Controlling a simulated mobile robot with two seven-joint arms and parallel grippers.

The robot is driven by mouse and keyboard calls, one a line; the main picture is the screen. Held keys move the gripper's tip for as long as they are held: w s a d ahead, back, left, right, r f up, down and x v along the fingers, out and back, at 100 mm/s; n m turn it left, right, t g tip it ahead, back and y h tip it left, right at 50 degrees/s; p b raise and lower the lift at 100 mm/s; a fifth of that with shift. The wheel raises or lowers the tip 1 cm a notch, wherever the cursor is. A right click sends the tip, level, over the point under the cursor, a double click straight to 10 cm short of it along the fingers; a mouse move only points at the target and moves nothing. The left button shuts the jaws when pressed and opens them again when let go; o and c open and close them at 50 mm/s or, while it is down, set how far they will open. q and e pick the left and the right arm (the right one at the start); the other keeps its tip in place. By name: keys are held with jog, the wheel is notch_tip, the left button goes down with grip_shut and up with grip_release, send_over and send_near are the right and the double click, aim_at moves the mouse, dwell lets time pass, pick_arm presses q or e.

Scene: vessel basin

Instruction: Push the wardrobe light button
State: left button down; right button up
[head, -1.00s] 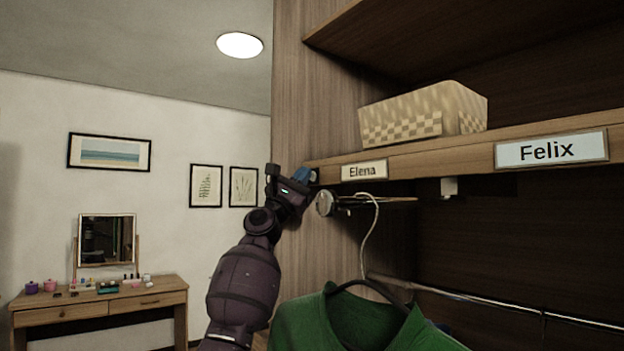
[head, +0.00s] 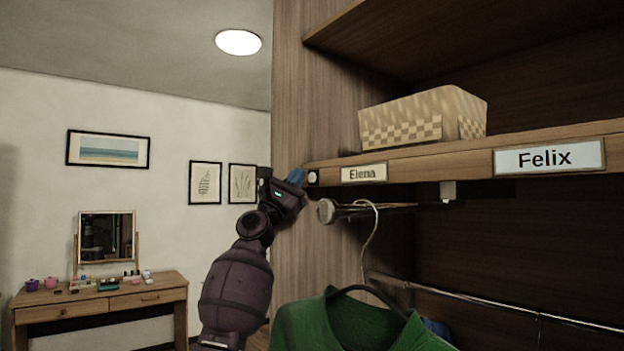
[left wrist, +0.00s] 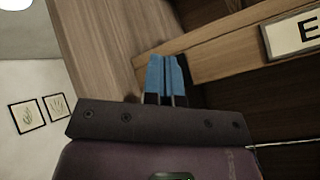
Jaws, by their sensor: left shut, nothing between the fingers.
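A small round pale button (head: 313,177) on a dark mount sits at the left end of the shelf's front edge, left of the "Elena" label (head: 364,173). My left gripper (head: 297,176) is shut and empty, its blue fingertips just left of the button in the head view. Whether they touch it I cannot tell, but a narrow gap seems to show. In the left wrist view, the shut blue fingers (left wrist: 167,75) point at the left end of the shelf edge (left wrist: 225,55). The button is not visible there. My right gripper is not in view.
Below hang a rod end (head: 327,211), a hanger and a green garment (head: 345,325). The wardrobe's side panel (head: 298,80) is close to my gripper. A dressing table (head: 100,305) stands far left.

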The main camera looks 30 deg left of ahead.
pick_arm(q)
jog(key=s+p, duration=0.1)
jog(key=s+a+p, duration=0.1)
jog(key=s, duration=0.1)
jog(key=s+a+p, duration=0.1)
jog(key=s+p, duration=0.1)
jog(key=shift+s+a, duration=0.15)
jog(key=shift+s, duration=0.1)
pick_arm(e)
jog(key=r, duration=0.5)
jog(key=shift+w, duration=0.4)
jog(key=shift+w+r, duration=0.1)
